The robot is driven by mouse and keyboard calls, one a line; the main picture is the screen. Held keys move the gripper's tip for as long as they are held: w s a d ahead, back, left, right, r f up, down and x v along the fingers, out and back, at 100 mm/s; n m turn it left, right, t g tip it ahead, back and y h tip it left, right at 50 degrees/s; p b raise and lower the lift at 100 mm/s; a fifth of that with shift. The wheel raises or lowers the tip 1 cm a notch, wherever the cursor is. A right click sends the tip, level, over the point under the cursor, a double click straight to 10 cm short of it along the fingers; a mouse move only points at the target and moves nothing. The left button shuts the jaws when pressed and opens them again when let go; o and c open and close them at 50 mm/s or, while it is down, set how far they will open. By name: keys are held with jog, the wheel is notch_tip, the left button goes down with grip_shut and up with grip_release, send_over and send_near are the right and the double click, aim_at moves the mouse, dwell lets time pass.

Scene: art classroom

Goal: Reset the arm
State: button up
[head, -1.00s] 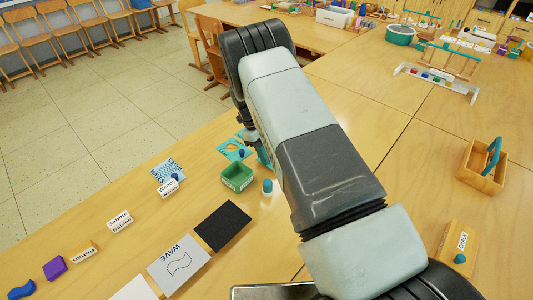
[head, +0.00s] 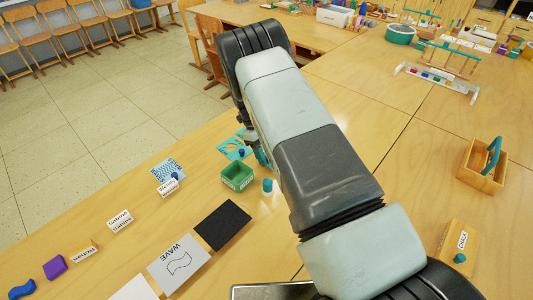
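My arm reaches from the lower right of the head view up over the wooden table (head: 330,92). Its far end bends down behind the upper link. Only a small dark and teal part of my gripper (head: 259,155) shows, close beside the teal cut-out sheet. Its fingertips are mostly hidden by the arm, so I cannot see whether it is open or shut or holds anything.
Near the gripper are a green box (head: 237,177), a teal cylinder (head: 267,185) and a teal cut-out sheet (head: 233,149). A black square (head: 223,225), WAVE card (head: 178,264), and name cards lie left. A wooden caddy (head: 482,168) stands right.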

jog(key=shift+o, duration=0.7)
jog(key=shift+o, duration=0.7)
jog(key=shift+r, duration=0.1)
jog(key=shift+r, duration=2.9)
